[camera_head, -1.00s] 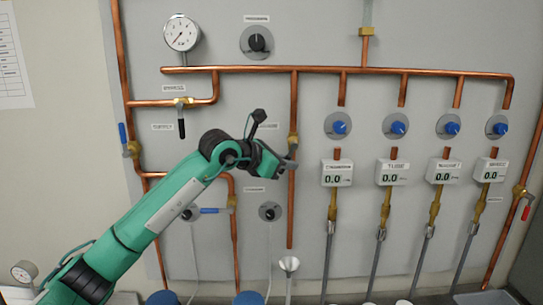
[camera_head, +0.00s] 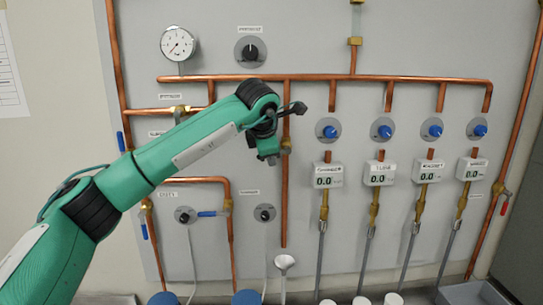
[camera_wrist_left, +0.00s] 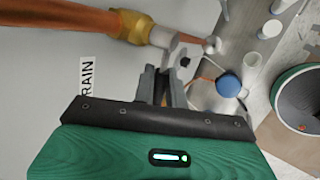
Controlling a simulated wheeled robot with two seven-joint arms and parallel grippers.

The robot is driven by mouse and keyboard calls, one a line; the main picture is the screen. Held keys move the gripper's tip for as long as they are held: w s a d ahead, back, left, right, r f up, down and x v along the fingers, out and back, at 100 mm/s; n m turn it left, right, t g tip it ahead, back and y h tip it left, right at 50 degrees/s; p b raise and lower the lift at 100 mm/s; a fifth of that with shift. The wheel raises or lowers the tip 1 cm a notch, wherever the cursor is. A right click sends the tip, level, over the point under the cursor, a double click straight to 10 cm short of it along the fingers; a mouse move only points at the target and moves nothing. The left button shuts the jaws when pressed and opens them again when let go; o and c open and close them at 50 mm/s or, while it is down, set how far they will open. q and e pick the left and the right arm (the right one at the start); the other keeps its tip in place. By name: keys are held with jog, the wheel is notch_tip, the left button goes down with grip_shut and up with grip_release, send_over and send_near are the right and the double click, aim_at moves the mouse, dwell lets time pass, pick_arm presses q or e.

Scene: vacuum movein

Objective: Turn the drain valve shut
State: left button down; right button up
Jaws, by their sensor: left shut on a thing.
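The drain valve (camera_head: 287,146) is a brass fitting on the vertical copper pipe in the middle of the panel, partly hidden by my arm in the head view. In the left wrist view the brass body of the drain valve (camera_wrist_left: 134,27) sits on the copper pipe, beside a label whose visible letters read "RAIN". My left gripper (camera_head: 279,155) is right at this valve. In the wrist view the left gripper's grey fingers (camera_wrist_left: 166,84) are shut on its handle. Most of the handle is hidden between them, so its angle cannot be told. My right gripper is not in view.
A white funnel (camera_head: 284,262) stands below the open end of the drain pipe. Several blue knobs and digital meters (camera_head: 328,176) are to the right. A blue-handled valve (camera_head: 207,213) and a black selector knob (camera_head: 265,213) are below my arm. A gauge (camera_head: 178,43) is at upper left.

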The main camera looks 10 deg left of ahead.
pick_arm(q)
jog(key=shift+r+y, duration=0.35)
jog(key=shift+y, duration=0.25)
jog(key=shift+r+m+g+y+p, duration=0.1)
jog(key=shift+m+g+y+p, duration=0.2)
jog(key=shift+p, duration=0.05)
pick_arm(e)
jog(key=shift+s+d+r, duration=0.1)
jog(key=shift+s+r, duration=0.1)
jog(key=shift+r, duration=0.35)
pick_arm(q)
jog(key=shift+y, duration=0.3)
jog(key=c, duration=1.8)
grip_release()
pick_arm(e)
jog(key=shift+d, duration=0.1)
